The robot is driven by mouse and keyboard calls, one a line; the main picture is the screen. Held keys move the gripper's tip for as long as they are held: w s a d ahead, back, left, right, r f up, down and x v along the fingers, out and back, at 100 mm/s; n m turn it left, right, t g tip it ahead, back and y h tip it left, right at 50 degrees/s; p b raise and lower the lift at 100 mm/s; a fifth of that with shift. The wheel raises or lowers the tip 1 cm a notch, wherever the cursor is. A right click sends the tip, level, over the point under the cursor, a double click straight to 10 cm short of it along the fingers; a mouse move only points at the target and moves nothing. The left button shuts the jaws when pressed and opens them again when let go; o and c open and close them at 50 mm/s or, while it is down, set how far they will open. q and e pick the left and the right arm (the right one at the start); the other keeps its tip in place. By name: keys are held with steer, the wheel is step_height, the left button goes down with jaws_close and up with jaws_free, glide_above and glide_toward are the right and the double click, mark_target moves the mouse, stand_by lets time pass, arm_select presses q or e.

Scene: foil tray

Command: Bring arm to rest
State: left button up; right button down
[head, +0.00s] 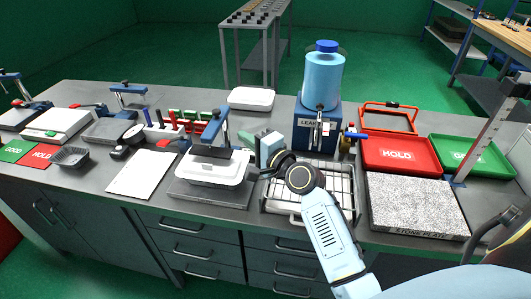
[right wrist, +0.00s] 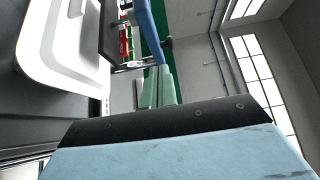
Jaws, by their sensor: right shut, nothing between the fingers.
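My right arm comes in from the lower right in the head view. My right gripper (head: 251,137) has pale green fingers and is shut and empty, above the bench just behind and right of a white tray (head: 232,170). In the right wrist view the shut fingers of my right gripper (right wrist: 157,88) point away, and the white tray (right wrist: 88,78) is at the upper left. The tray sits on a grey base under a blue-handled clamp (head: 214,132). A gap between gripper and tray is hard to judge. My left arm is out of view.
A wire rack (head: 346,190) lies under my right forearm. A blue leak tester (head: 318,125) stands behind it. A red HOLD tray (head: 399,170), a green tray (head: 500,160) and a stone plate (head: 413,205) are at the right. A white sheet (head: 142,174) lies at the left.

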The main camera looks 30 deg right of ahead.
steer(key=a+v, duration=0.1)
steer(key=v, duration=0.6)
steer(key=shift+s+a, duration=0.2)
steer(key=shift+s, duration=0.05)
steer(key=s+a+f+n+g, duration=0.7)
steer(key=s+f+n, duration=0.3)
steer(key=n, duration=0.1)
steer(key=s+d+f+n+g+h, duration=0.1)
steer(key=s+f+n+g+h, duration=0.2)
steer(key=s, duration=0.5)
steer(key=s+d+f+n+g+h, duration=0.1)
steer(key=s+f+n+g, duration=0.1)
steer(key=s+n+g, duration=0.35)
steer(key=s+f+m, duration=0.2)
steer(key=s+f, duration=0.1)
steer(key=f, duration=2.2)
steer(key=s+d+f+g, duration=0.1)
steer(key=s+d+f, duration=0.1)
steer(key=s+f, duration=1.2)
steer(key=s, duration=0.2)
steer(key=shift+s+d+f+n, duration=0.3)
steer(key=shift+d+f+n, duration=0.05)
steer(key=shift+d, duration=0.05)
